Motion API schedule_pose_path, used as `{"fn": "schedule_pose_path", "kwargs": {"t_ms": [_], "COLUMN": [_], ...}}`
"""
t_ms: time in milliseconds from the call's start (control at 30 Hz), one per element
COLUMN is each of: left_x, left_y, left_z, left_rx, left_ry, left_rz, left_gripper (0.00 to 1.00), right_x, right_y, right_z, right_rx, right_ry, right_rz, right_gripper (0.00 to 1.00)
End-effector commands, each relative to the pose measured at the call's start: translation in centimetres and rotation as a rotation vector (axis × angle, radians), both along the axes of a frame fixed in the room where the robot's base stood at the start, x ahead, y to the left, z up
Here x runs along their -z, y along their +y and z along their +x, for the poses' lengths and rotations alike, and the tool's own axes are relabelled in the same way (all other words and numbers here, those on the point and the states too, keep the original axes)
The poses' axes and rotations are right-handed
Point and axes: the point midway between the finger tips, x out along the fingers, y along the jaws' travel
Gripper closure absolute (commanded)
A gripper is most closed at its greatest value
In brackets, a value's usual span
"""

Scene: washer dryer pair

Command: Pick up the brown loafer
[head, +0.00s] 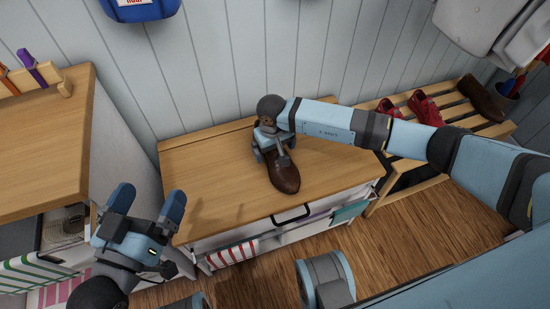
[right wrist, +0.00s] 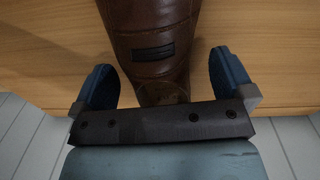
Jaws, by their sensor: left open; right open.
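A brown loafer (head: 285,180) lies on the wooden top of the low cabinet (head: 215,180), toe toward the front edge. My right gripper (head: 269,157) is over its rear part, and my gripper and wrist hide that end in the head view. In the right wrist view, the loafer (right wrist: 150,35) lies between the two blue fingers of my open right gripper (right wrist: 162,78), with a gap visible on each side. My left gripper (head: 148,200) is open and empty, left of the cabinet's front.
A slatted bench (head: 455,110) at the right holds red shoes (head: 424,107) and another brown shoe (head: 480,98). A taller wooden cabinet (head: 45,150) stands at the left, near my left gripper. A plank wall (head: 215,60) is behind. The low cabinet's top is otherwise clear.

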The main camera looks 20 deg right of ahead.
Motion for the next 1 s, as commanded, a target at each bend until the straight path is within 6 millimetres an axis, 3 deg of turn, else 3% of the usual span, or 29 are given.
{"fn": "schedule_pose_path", "kwargs": {"t_ms": [133, 400, 600, 633, 1000], "left_x": [1.13, 1.14, 1.15, 1.15, 0.77], "left_y": [-0.07, -0.09, -0.1, -0.1, -0.08], "left_z": [-0.02, -0.03, -0.03, -0.03, -0.01], "left_rx": [0.01, 0.012, 0.012, 0.013, 0.011], "left_ry": [0.027, 0.033, 0.033, 0.033, 0.028], "left_rz": [0.015, 0.017, 0.017, 0.017, 0.015], "left_gripper": [0.01, 0.01, 0.01, 0.01, 0.01], "right_x": [1.85, 1.95, 1.95, 1.95, 1.19], "right_y": [0.01, -0.03, -0.04, -0.05, -0.06], "right_z": [-0.01, 0.01, 0.01, 0.02, 0.09], "right_rx": [0.001, 0.001, 0.001, 0.001, 0.001], "right_ry": [0.0, -0.001, -0.001, -0.001, -0.003], "right_rz": [0.001, 0.0, 0.0, 0.0, -0.001], "right_gripper": [0.0, 0.0, 0.46, 0.49, 0.5]}}
